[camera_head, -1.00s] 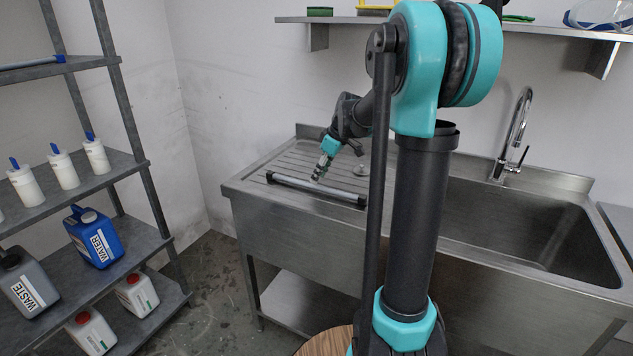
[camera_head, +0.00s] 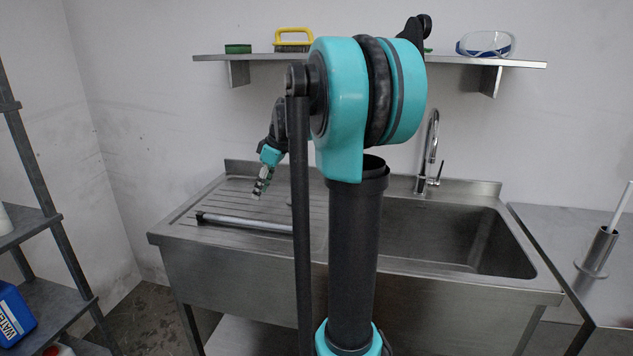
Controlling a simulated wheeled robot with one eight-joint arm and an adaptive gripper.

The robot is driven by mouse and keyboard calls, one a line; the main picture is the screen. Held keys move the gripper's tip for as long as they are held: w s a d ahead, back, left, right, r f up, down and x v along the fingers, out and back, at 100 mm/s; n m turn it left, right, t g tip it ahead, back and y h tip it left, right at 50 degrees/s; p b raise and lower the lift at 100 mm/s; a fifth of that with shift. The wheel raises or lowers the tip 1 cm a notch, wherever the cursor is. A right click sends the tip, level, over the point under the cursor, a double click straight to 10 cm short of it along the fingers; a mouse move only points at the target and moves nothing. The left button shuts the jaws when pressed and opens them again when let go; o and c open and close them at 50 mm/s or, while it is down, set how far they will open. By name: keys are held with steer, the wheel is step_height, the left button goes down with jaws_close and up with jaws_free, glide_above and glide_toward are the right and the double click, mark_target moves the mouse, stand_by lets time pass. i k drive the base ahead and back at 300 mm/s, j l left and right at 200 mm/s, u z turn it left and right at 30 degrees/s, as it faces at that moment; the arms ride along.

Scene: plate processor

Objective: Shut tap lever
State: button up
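The chrome tap (camera_head: 430,150) stands at the back edge of the steel sink, right of my arm. Its small lever (camera_head: 437,172) sticks up at a slant on the right side of the tap's base. My gripper (camera_head: 258,191) hangs above the ribbed draining board, left of my arm and well away from the tap. It points down and appears empty. Its fingers are too small to tell whether they are open or shut.
A grey bar (camera_head: 245,222) lies on the draining board (camera_head: 200,203) below my gripper. The sink basin (camera_head: 430,235) is empty. A shelf (camera_head: 370,60) with a yellow-handled brush (camera_head: 293,40) and goggles (camera_head: 486,44) runs above. A side table (camera_head: 560,240) stands at right.

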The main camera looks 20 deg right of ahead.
mark_target(437, 181)
steer(key=z, duration=1.5)
steer(key=i+l+z, duration=0.1)
steer(key=l, duration=0.3)
steer(key=i+l+z, duration=0.1)
steer(key=l, duration=0.25)
steer(key=i+l, duration=0.05)
steer(key=i, duration=0.05)
